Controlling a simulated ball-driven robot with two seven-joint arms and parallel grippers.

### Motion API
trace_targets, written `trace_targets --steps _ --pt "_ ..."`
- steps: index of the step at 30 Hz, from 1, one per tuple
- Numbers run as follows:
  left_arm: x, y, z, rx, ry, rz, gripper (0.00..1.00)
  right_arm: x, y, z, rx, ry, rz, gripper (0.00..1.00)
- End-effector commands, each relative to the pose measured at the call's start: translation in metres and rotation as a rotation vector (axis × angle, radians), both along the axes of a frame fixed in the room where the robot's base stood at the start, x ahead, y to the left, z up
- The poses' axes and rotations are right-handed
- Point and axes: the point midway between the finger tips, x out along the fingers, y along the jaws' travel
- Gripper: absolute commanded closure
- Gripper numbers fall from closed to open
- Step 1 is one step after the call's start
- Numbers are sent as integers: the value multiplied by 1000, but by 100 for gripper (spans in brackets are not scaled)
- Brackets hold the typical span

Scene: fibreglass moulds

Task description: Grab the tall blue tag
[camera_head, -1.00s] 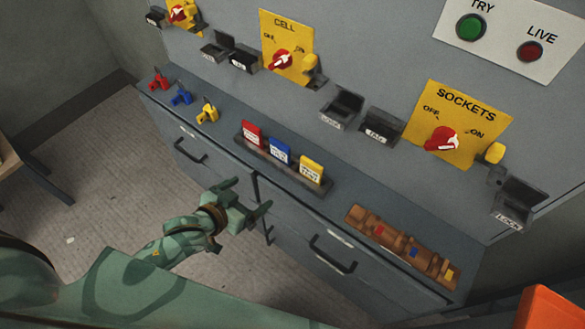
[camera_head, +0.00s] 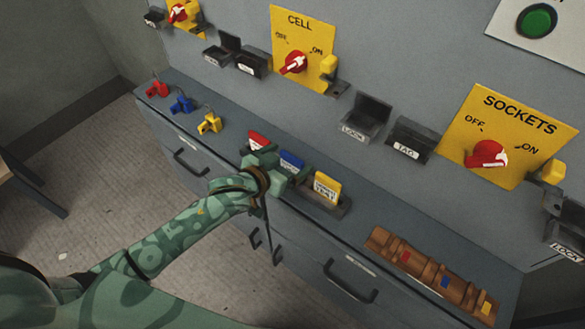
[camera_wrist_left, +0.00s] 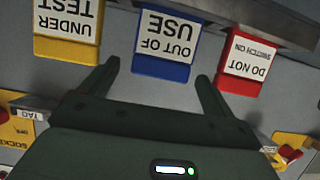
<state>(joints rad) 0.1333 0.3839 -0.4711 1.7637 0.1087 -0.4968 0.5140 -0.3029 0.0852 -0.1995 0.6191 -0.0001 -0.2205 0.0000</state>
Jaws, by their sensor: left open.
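The tall blue tag (camera_head: 291,162) stands in a dark rack (camera_head: 338,212) on the counter, between a red tag (camera_head: 257,140) and a yellow tag (camera_head: 326,187). In the left wrist view the blue tag (camera_wrist_left: 166,46) reads "OUT OF USE" upside down. My left gripper (camera_head: 268,165) is at the rack in front of the blue and red tags and partly hides them. In the left wrist view its open fingers (camera_wrist_left: 158,82) point toward the blue tag, one to each side of it, with nothing held between them. My right gripper is not in view.
Red (camera_head: 157,87), blue (camera_head: 181,103) and yellow (camera_head: 209,122) padlocks lie on the counter to the left. A brown holder (camera_head: 430,272) with coloured pieces lies to the right. The panel with switches (camera_head: 487,154) and black holders rises behind.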

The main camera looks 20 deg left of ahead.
Motion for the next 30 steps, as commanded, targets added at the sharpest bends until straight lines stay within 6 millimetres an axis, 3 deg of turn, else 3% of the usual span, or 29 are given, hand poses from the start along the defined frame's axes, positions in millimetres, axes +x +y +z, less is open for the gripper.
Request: trace_targets --steps 4,11,17,26,30 --pt "15 -6 -11 1 3 -1 11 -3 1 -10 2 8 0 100" --pt "17 -7 -8 1 0 0 11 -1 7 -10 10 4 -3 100" --pt "17 -6 -8 1 1 0 58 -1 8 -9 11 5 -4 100" --pt "17 -6 -7 1 0 0 59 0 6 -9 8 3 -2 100" --pt "17 -6 4 0 -2 0 59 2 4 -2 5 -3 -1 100"
